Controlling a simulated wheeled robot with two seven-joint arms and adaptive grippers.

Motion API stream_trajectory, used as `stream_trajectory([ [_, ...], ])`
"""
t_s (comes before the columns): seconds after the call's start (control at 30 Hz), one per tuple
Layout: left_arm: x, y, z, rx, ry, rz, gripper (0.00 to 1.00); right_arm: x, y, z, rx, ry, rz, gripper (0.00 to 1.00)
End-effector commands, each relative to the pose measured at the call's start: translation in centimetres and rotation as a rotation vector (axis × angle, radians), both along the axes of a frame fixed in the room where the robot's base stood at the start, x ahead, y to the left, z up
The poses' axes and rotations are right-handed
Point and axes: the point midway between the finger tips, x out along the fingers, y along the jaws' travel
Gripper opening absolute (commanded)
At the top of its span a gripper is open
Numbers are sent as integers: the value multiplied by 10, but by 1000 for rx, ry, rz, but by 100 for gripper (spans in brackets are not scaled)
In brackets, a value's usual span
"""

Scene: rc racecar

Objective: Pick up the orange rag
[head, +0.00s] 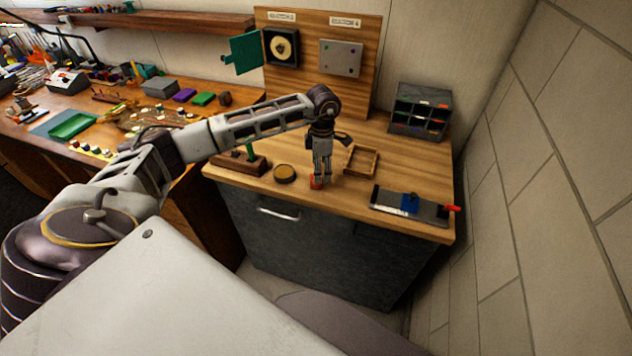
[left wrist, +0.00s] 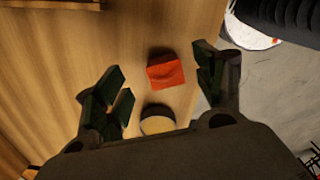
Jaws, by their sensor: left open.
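The orange rag (head: 316,182) is a small folded piece on the wooden counter near its front edge. In the left wrist view the rag (left wrist: 165,72) lies flat between and beyond the fingers. My left gripper (head: 321,178) points down over the rag and hides part of it in the head view. In the left wrist view my left gripper (left wrist: 160,90) is open, with its fingers on both sides of the rag and nothing held. I cannot tell the exact height of the fingertips above the counter. My right gripper is not in view.
A round tin (head: 285,173) sits just left of the rag, and a wooden tray (head: 362,160) is to the right. A grey plate with a blue part (head: 410,204) lies further right. A compartment organizer (head: 418,112) stands behind. The counter's front edge is close.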

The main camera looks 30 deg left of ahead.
Motion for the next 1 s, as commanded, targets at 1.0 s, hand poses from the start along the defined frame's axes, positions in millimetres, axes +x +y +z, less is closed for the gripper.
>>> stream_trajectory([
  [1.0, -2, -2, -48, -1, 1, 0, 70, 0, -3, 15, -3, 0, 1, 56],
])
